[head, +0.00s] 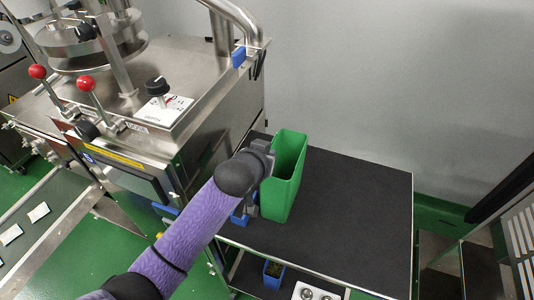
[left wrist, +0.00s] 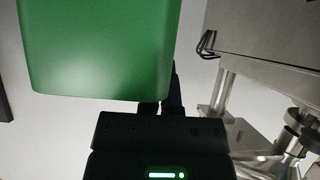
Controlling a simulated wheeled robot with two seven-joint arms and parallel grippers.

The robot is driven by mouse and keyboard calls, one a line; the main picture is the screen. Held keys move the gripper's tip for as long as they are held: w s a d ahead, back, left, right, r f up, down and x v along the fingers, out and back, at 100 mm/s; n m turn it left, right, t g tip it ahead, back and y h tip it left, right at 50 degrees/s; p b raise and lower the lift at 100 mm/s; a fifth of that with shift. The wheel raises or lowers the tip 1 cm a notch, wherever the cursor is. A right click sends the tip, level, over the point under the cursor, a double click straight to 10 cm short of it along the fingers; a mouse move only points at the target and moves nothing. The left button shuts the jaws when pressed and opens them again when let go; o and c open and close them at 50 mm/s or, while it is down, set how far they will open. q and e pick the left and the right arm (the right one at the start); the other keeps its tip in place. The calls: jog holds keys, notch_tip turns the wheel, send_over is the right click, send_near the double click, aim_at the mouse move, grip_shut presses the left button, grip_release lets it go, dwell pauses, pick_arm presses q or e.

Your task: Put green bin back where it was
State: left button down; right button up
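The green bin (head: 284,180) is at the left part of the dark table, upright or slightly tilted, with its open top facing up. I cannot tell whether its base touches the table. My left gripper (head: 264,156) is at the bin's upper left side and appears shut on its wall. In the left wrist view the green bin (left wrist: 100,45) fills the upper left, right by the dark fingers (left wrist: 166,95); the fingertips are hidden behind it. My right gripper is not in view.
The dark tabletop (head: 350,210) is clear right of the bin. A blue container (head: 240,214) sits beside the bin, partly hidden by my arm. A steel machine (head: 200,130) stands close on the left. A small blue bin (head: 273,273) is on a lower shelf.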

pick_arm(q)
jog(key=c, duration=0.8)
grip_release()
jog(key=shift+r, duration=0.15)
jog(key=p+v, duration=0.4)
jog(key=v, duration=0.7)
jog(key=s+a+f+n+g+y, duration=0.15)
jog(key=s+a+f, duration=0.25)
jog(key=f, duration=0.8)
jog(key=s+a+f+m+g+y, duration=0.1)
jog(key=s+a+f+g, duration=0.25)
jog(key=f, duration=0.75)
jog(key=s+a+f+g, duration=0.1)
jog(key=s+f, duration=0.3)
jog(key=s, duration=0.5)
jog(key=s+a+f+g, duration=0.2)
jog(key=s+f, duration=0.3)
jog(key=s, duration=0.4)
jog(key=s+a+f+g+y, duration=0.1)
jog(key=s+f, duration=0.3)
jog(key=s, duration=0.5)
jog(key=shift+s+a+f+n+g, duration=0.25)
jog(key=shift+s+a+f+g, duration=0.15)
jog(key=shift+g, duration=0.2)
